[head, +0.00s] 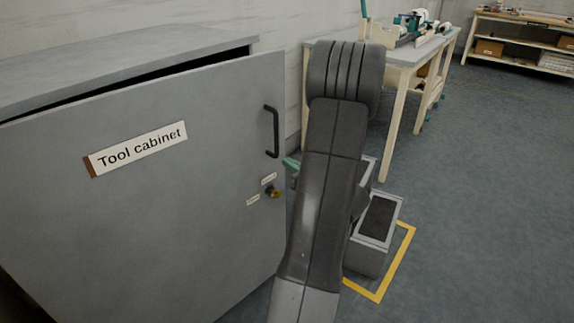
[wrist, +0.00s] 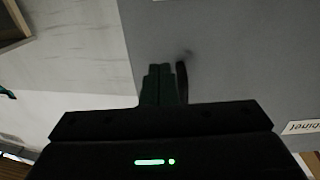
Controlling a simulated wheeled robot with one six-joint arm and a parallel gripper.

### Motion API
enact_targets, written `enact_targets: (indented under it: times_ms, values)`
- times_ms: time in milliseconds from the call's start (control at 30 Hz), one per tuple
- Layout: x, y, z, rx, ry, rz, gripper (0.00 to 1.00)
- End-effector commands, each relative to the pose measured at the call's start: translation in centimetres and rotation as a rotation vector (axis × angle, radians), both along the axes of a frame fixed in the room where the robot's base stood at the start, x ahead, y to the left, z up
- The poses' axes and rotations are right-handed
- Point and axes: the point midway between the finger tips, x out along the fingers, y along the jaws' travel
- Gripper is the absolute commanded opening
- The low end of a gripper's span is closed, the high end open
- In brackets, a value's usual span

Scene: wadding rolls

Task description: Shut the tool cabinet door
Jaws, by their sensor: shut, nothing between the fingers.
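The grey tool cabinet (head: 150,62) stands at the left in the head view. Its door (head: 130,220) bears a "Tool cabinet" label and stands ajar, with a dark gap between its top edge and the cabinet top. A black bar handle (head: 276,131) is near the door's right edge, above a brass-coloured lock (head: 272,191). In the wrist view my gripper (wrist: 160,69) is shut and empty, its dark green fingers close beside the black handle (wrist: 182,82) in front of the grey door (wrist: 235,55). I cannot tell whether they touch. My arm mostly hides the gripper in the head view.
A workbench (head: 400,55) with tools stands behind my arm. A shelf (head: 520,40) stands at the back right. The floor at right is clear.

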Motion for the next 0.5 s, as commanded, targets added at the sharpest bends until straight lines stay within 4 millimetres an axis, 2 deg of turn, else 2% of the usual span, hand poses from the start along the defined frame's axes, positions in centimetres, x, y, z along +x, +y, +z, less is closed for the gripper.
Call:
enact_targets:
  times_ms: [200, 500]
  values:
    - [1.3, 1.2, -0.1, -0.001, -0.001, 0.000, 0.00]
    - [1.5, 1.3, 0.0, 0.000, 0.000, 0.000, 0.00]
